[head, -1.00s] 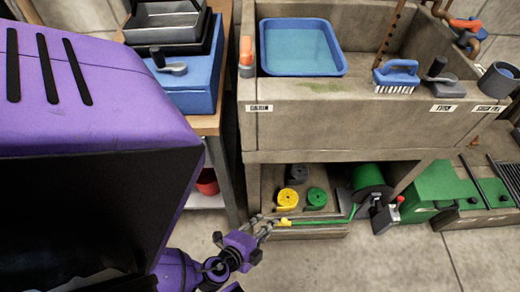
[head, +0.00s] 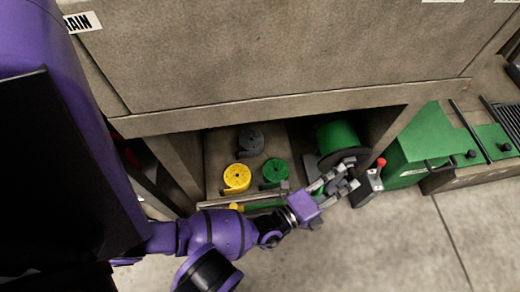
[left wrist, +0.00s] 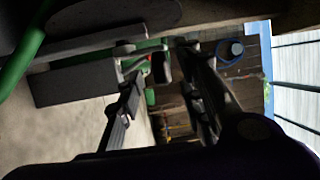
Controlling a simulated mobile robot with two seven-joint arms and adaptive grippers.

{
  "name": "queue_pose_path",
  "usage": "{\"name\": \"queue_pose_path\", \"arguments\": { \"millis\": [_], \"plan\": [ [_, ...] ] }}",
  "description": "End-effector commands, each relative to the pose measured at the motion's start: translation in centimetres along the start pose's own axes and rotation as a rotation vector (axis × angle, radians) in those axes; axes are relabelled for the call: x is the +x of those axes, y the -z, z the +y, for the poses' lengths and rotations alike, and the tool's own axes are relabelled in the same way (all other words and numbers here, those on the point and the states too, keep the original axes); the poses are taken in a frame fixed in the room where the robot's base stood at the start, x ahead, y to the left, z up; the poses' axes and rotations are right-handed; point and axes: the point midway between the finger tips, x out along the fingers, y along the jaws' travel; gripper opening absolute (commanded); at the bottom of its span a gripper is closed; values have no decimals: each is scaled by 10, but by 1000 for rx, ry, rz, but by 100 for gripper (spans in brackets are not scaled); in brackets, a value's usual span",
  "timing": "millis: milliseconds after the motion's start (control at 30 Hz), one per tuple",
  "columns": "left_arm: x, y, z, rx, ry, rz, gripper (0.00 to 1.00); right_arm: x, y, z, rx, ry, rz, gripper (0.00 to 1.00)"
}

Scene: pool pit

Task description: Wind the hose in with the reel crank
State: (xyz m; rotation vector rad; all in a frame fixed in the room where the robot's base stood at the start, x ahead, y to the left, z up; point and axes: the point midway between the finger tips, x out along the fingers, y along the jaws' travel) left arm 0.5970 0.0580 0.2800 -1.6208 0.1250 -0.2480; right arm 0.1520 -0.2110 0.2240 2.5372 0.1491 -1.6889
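The hose reel, with a green drum (head: 337,137) and a dark round side plate, sits in the recess under the concrete basin. A grey part with a red-tipped handle (head: 379,163), seemingly the crank, stands at its right. My left gripper (head: 338,181) is in front of the reel, just left of the red tip. Its fingers are apart in the left wrist view (left wrist: 163,95), and I see no grip on anything. The green hose (left wrist: 18,55) shows at upper left there. In the head view, a yellow end piece (head: 236,207) lies by the recess's front edge. My right gripper is out of view.
Yellow (head: 237,177), green (head: 275,171) and grey (head: 250,138) coils rest left of the reel. A green box (head: 425,147) stands close on the right. The basin wall (head: 270,60) overhangs the recess. The floor (head: 400,240) in front is clear.

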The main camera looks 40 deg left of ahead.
Motion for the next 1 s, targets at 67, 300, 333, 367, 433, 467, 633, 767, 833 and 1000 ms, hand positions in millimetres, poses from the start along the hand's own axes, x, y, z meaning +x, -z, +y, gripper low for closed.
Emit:
{"name": "queue_pose_path", "arguments": {
  "millis": [67, 300, 333, 367, 433, 467, 633, 767, 833, 1000],
  "plan": [
    [15, 0, 1, -1, 2, -2, 34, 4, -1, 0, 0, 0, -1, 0],
    [40, 0, 0, 0, 0, -1, 34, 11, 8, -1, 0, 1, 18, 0],
    [42, 0, 0, -1, 0, -1, 34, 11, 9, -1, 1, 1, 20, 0],
    [43, 0, 0, -1, 0, -1, 34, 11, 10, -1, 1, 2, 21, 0],
    [44, 0, 0, -1, -1, -1, 34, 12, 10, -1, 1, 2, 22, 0],
    [44, 0, 0, -1, -1, -1, 34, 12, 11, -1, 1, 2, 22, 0],
    [44, 0, 0, -1, -1, -1, 33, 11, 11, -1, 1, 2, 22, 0],
    [44, 0, 0, -1, -1, -1, 16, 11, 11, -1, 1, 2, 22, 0],
    [43, 0, 1, -1, -2, -1, 7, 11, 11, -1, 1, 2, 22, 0],
    [43, 0, 2, -1, -6, -1, 0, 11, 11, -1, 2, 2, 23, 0]
  ]
}}
